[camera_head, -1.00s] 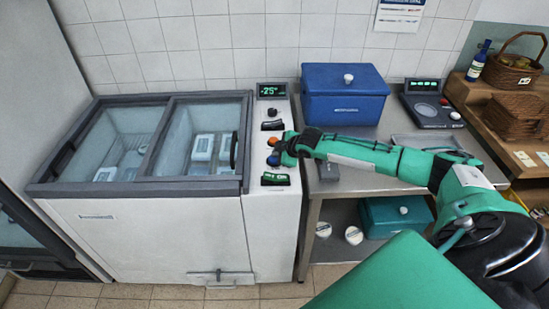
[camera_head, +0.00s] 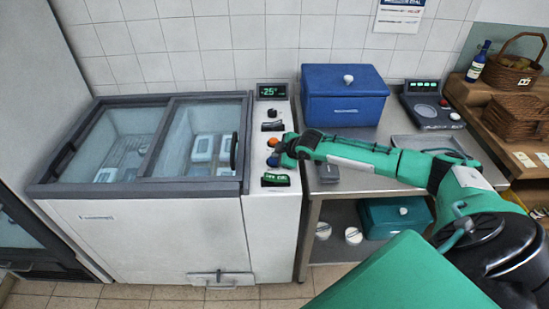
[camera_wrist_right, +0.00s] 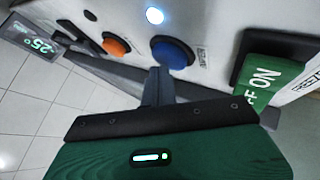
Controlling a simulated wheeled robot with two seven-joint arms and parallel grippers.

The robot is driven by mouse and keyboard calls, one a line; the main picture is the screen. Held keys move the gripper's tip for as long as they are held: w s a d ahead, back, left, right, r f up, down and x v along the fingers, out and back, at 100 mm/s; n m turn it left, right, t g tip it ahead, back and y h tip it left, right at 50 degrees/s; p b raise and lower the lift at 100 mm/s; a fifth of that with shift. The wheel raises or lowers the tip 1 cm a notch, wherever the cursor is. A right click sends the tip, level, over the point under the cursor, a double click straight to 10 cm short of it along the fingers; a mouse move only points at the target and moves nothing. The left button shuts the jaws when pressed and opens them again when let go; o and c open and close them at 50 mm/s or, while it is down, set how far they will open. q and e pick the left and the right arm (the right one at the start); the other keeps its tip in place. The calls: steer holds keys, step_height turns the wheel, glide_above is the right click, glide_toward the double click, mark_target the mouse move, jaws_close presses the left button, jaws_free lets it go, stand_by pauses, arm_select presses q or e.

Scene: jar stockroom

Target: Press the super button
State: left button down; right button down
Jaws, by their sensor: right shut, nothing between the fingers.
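The control panel (camera_head: 283,205) is a light strip at the right of the chest freezer (camera_head: 160,235). A round blue button (camera_wrist_right: 172,52) sits on it next to an orange button (camera_wrist_right: 117,45); small print beside the blue one is too blurred to read. In the head view the blue button (camera_head: 273,160) is just below the orange one (camera_head: 273,142). My right gripper (camera_wrist_right: 158,72) is shut and empty, its tips at the near edge of the blue button. I cannot tell whether they touch it. A white light (camera_wrist_right: 154,15) glows beside the blue button. My left gripper is out of view.
A green ON/OFF switch (camera_wrist_right: 268,75) is on the panel near the buttons. The display (camera_head: 272,91) reads about -25°. A blue box (camera_head: 344,108) and a scale (camera_head: 432,112) stand on the steel table to the right.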

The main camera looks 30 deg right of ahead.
steer(key=shift+r+p, duration=0.6)
steer(key=shift+r, duration=0.15)
step_height(320, 180, up, 5)
steer(key=p, duration=0.4)
steer(key=shift+p, duration=0.35)
steer(key=shift+f, duration=0.1)
